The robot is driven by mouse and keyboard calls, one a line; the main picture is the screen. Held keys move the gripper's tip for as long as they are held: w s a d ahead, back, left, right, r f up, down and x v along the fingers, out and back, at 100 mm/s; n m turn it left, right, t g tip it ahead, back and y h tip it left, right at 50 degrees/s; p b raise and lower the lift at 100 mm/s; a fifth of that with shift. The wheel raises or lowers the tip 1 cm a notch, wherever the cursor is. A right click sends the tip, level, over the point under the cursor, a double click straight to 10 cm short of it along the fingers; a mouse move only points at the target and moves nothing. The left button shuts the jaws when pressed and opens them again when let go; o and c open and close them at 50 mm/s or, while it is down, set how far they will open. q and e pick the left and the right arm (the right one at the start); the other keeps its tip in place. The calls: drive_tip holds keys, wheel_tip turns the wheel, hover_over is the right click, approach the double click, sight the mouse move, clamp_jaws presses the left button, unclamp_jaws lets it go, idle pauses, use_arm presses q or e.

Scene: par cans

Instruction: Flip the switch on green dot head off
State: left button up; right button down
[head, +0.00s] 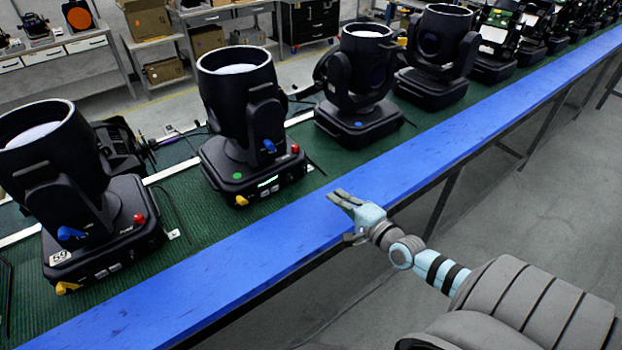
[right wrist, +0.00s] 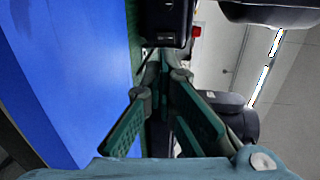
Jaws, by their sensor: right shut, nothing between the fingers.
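The green dot head (head: 238,78) is a black moving-head light standing upright, second from the left in the head view. The switch itself is not clearly visible. My right gripper (head: 338,196) is shut and empty above the blue bench edge, right of this head and apart from it. The right wrist view shows its fingers (right wrist: 165,75) below a dark base with a red knob (right wrist: 196,31). My left gripper is out of view.
A head labelled 59 (head: 100,235) stands at left, and a blue dot head (head: 357,118) stands to the right. More heads run along the green mat (head: 190,235). The blue bench edge (head: 245,260) is bare. Shelves with boxes stand behind.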

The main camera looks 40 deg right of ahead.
sight(305, 174)
drive_tip(key=w, duration=0.3)
drive_tip(key=shift+w+f, duration=0.3)
drive_tip(key=shift+f, duration=0.1)
drive_tip(key=w+b, duration=0.2)
drive_tip(key=b, duration=0.1)
drive_tip(key=w+f+b, duration=0.1)
drive_tip(key=w+b, duration=0.1)
drive_tip(key=b, duration=0.1)
drive_tip(key=w+b, duration=0.3)
drive_tip(key=shift+w+f, duration=0.1)
drive_tip(key=shift+f, duration=0.25)
drive_tip(key=shift+w+d+r+b, duration=0.1)
drive_tip(key=shift+w+r+b, duration=0.05)
drive_tip(key=shift+w+b, duration=0.45)
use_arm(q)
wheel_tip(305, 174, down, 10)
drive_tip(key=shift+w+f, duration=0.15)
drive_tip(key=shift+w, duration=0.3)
use_arm(e)
drive_tip(key=shift+r, duration=0.15)
drive_tip(key=shift+r, duration=0.1)
